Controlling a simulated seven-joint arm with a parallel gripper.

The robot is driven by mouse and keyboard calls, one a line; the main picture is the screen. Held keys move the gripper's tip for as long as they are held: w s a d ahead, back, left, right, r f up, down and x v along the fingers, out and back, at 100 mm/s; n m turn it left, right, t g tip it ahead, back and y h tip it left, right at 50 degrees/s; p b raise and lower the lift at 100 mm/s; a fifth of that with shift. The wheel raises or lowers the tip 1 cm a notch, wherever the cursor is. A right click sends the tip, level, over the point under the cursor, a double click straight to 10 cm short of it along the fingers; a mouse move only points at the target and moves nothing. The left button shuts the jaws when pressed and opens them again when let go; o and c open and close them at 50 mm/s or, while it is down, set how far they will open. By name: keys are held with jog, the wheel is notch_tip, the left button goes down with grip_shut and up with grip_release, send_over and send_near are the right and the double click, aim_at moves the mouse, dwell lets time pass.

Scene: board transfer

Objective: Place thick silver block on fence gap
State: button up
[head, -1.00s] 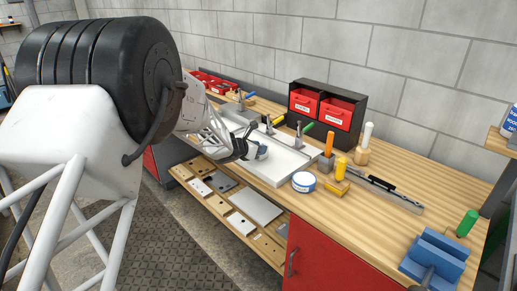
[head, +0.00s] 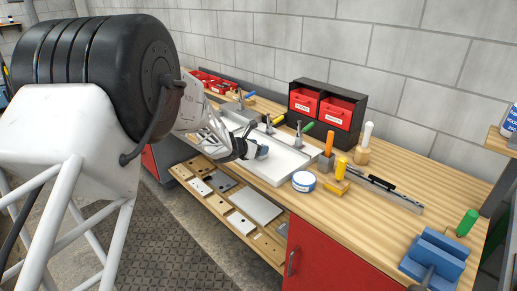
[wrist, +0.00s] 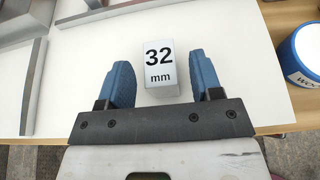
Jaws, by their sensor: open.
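The silver block (wrist: 160,66) shows its light top face, marked "32 mm", in the wrist view. It stands on the white board (wrist: 105,92). My gripper (wrist: 164,75) is open, with its two blue fingers on either side of the block and a visible space at each side. In the head view, my gripper (head: 250,150) is low over the white board (head: 285,172), and the block is hard to make out there. Grey metal bars, perhaps the fence, show in the wrist view, one along the left (wrist: 36,85). I cannot tell where the fence gap is.
A blue and white round tin (head: 303,181) stands by the board's right side. Toggle clamps with coloured handles stand behind the board. A black cabinet with red drawers (head: 327,110) is at the back. A shelf with plates (head: 255,207) lies below the bench front.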

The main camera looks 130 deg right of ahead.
jog(key=v, duration=1.1)
jog(key=shift+w+r, duration=0.2)
jog(key=shift+w, duration=0.1)
jog(key=shift+o, duration=0.2)
jog(key=o, duration=0.4)
jog(key=shift+s, duration=0.1)
